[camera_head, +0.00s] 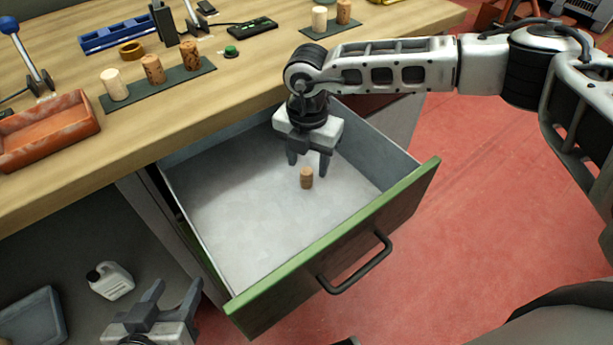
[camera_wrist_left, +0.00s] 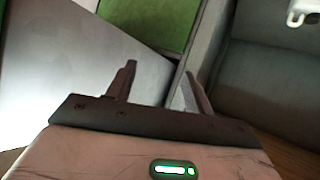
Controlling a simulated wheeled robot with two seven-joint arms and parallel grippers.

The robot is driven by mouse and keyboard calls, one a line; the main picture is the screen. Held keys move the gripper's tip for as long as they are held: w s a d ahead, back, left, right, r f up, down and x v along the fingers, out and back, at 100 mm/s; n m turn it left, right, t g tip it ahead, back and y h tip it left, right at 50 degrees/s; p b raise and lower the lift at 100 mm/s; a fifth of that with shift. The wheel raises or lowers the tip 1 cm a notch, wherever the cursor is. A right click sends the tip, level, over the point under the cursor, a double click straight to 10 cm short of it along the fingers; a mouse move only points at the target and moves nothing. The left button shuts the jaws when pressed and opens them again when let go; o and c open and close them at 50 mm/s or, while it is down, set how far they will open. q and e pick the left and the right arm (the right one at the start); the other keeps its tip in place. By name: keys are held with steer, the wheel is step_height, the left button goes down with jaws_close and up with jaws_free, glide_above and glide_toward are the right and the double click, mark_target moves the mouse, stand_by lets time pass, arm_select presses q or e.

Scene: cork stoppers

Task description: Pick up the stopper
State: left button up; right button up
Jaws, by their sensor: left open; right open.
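A small brown cork stopper (camera_head: 306,178) stands upright on the floor of the open grey drawer (camera_head: 240,225). My right gripper (camera_head: 309,165) hangs over the drawer with its fingers pointing down and apart. Its fingertips are near the stopper, slightly behind and around its upper end in the picture; whether they touch it I cannot tell. My left gripper (camera_head: 165,300) is low at the bottom left, outside the drawer, open and empty. Its two spread fingers also show in the left wrist view (camera_wrist_left: 160,85).
The drawer has a green-edged front (camera_head: 335,250) with a dark handle (camera_head: 355,265). On the wooden bench (camera_head: 215,110), a dark strip (camera_head: 185,84) holds three corks. A red tray (camera_head: 45,130) lies at left. A white bottle (camera_head: 110,281) stands below.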

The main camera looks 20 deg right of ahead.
mark_target(306, 171)
step_height(306, 171, down, 4)
steer(key=shift+a+f, duration=0.1)
steer(key=c, duration=1.1)
steer(key=shift+o, duration=0.2)
